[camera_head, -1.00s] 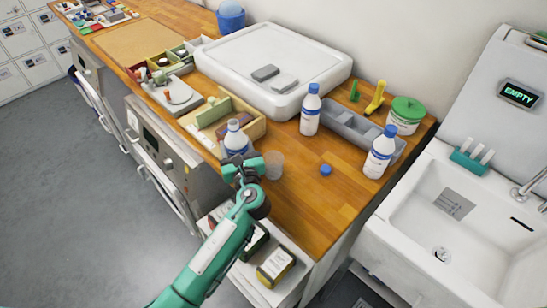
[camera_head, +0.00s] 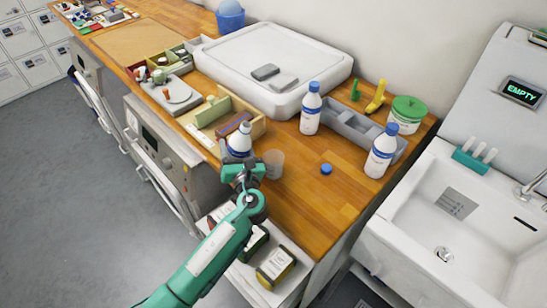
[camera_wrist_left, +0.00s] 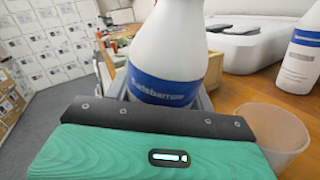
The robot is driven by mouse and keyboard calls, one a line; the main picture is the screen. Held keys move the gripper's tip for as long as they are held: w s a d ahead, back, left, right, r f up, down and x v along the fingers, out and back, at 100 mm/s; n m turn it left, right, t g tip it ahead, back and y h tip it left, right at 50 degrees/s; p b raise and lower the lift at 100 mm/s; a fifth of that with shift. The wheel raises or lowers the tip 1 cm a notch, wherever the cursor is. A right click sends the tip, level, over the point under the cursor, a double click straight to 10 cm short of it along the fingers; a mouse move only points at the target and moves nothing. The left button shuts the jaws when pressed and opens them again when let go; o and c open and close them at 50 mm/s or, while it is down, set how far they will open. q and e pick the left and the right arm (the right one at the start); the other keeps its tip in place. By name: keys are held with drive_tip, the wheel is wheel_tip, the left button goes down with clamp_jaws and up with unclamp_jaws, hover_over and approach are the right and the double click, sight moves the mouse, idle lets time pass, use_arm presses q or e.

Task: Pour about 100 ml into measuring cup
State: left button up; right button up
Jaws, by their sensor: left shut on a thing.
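My left gripper (camera_head: 241,168) is shut on a white bottle (camera_head: 239,142) with a blue label, at the counter's front edge. The bottle's open neck shows no blue cap in the head view; it stands roughly upright. In the left wrist view the bottle (camera_wrist_left: 172,45) rises behind the dark jaw (camera_wrist_left: 155,118), its top out of frame. The clear measuring cup (camera_head: 274,164) stands on the counter just right of the bottle; it also shows in the left wrist view (camera_wrist_left: 265,135). Its contents are too faint to tell. A loose blue cap (camera_head: 326,169) lies further right. My right gripper is not in view.
Two capped white bottles (camera_head: 311,110) (camera_head: 381,152) stand to the right, by a grey divided tray (camera_head: 352,128) and a green-lidded tub (camera_head: 405,115). A wooden box (camera_head: 255,128) sits behind the held bottle. A sink (camera_head: 420,215) lies right. The counter's front right is clear.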

use_arm(q)
drive_tip(key=shift+d+m+t, duration=0.1)
drive_tip(key=shift+m+t, duration=0.2)
drive_tip(key=shift+m, duration=0.8)
drive_tip(key=shift+d+r+m+t+h+p, duration=0.15)
drive_tip(key=shift+r+m+t+h+p, duration=0.2)
drive_tip(key=shift+r+m, duration=0.6)
drive_tip(key=shift+f+m+b, duration=0.45)
drive_tip(key=shift+f+b, duration=0.3)
drive_tip(key=shift+f, duration=0.2)
drive_tip(key=shift+a+f+m, duration=0.2)
drive_tip(key=shift+f+m, duration=0.1)
drive_tip(key=shift+a+m, duration=0.15)
drive_tip(key=shift+m, duration=0.25)
drive_tip(key=shift+w+a+r+m+t+h, duration=0.1)
drive_tip(key=shift+r+m+t+h, duration=0.15)
drive_tip(key=shift+r+m, duration=0.2)
drive_tip(key=shift+a+r+m+p, duration=0.1)
drive_tip(key=shift+a+m+p, duration=0.05)
drive_tip(key=shift+m+p, duration=0.2)
drive_tip(key=shift+a+f+m+h+b, duration=0.3)
drive_tip(key=shift+f+m+b, duration=0.1)
drive_tip(key=shift+m, duration=0.6)
drive_tip(key=shift+a+r+m+t+p, duration=0.15)
drive_tip(key=shift+m+t+p, duration=0.15)
drive_tip(key=shift+m, duration=0.3)
drive_tip(key=shift+a+r+m+h, duration=0.1)
drive_tip(key=shift+m+h, duration=0.5)
drive_tip(key=shift+m+p, duration=0.5)
drive_tip(key=shift+p, duration=0.2)
